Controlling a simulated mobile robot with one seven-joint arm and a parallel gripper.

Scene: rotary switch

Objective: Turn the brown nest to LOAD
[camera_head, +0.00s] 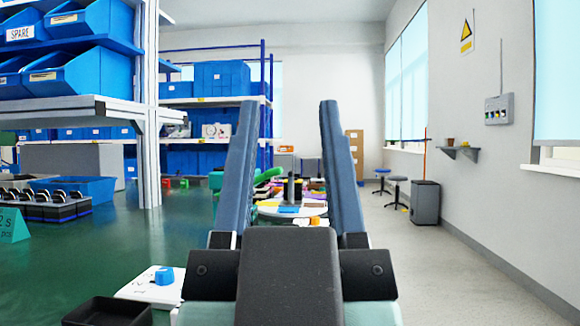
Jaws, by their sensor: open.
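My gripper (287,104) fills the middle of the view, its two long blue-grey fingers standing wide apart and empty. Between and beyond the fingers is a round white turntable-like disc (262,210) with several coloured pieces on and around it and a dark upright post (291,190) near its middle. The right finger hides part of that area. The pieces are small, and I cannot tell which is the brown nest. No LOAD marking is readable.
At the lower left, a white box (137,287) bears a blue knob-like piece (165,276), beside a black tray (108,313). A black rack (45,207) and blue bin (78,188) stand farther left. Shelving with blue bins (95,75) rises behind.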

